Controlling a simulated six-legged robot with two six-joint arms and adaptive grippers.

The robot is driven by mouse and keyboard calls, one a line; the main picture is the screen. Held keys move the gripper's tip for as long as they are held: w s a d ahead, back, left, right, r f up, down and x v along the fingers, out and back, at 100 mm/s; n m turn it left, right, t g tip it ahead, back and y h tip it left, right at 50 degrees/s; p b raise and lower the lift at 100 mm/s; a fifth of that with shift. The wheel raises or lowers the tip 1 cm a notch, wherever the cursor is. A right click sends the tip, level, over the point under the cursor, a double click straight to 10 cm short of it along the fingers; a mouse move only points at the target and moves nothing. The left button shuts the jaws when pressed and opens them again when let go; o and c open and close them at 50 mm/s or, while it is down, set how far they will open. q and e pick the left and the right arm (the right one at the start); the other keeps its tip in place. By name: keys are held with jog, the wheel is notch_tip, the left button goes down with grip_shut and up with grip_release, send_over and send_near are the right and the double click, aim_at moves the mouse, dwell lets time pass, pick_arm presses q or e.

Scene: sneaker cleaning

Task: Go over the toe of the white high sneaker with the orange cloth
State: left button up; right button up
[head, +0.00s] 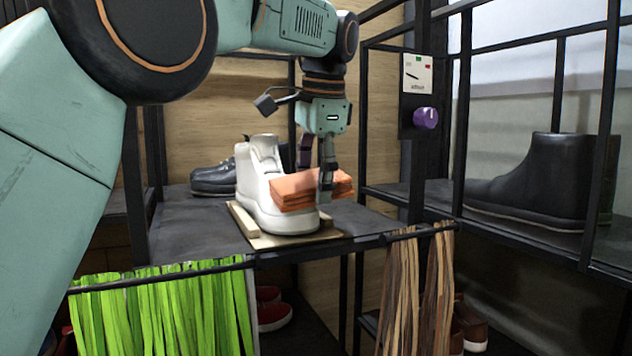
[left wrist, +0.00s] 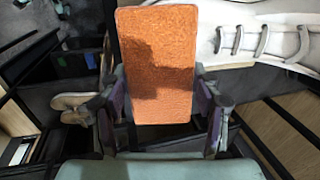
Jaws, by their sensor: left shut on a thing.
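The white high sneaker (head: 262,180) stands upright on a wooden board on the dark shelf, its toe towards me. The orange cloth (head: 300,190), a folded block, lies across the front of the sneaker over the toe area. My left gripper (head: 325,185) comes down from above and is shut on the cloth. In the left wrist view the cloth (left wrist: 155,65) fills the middle between the fingers (left wrist: 160,115), and the white sneaker with laces (left wrist: 255,35) shows at the upper right. Whether the cloth touches the toe is hard to tell. My right gripper is not in view.
A wooden board (head: 262,240) lies under the sneaker. A dark shoe (head: 212,180) stands behind it. Green strips (head: 165,310) and brown laces (head: 415,290) hang from the front rail. A purple knob (head: 426,118) and black frame posts stand at right, with a black boot (head: 540,185) beyond.

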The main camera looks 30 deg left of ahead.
aim_at(282, 184)
pick_arm(q)
jog(key=shift+s+a+f, duration=0.2)
jog(key=shift+s+a, duration=0.3)
jog(key=shift+s, duration=0.1)
jog(key=shift+s+a+r+b, duration=0.15)
jog(key=shift+s+a+b, duration=0.35)
jog(key=shift+s+a, duration=0.25)
jog(key=shift+s+a+b, duration=0.4)
jog(key=shift+s+a, duration=0.1)
jog(key=shift+s, duration=0.2)
jog(key=shift+s+a, duration=0.8)
jog(key=shift+s, duration=0.1)
jog(key=shift+w+d, duration=0.15)
jog(key=shift+w, duration=0.05)
jog(key=p+v, duration=0.2)
jog(key=v, duration=0.3)
jog(key=shift+s+r, duration=0.15)
jog(key=shift+r, duration=0.25)
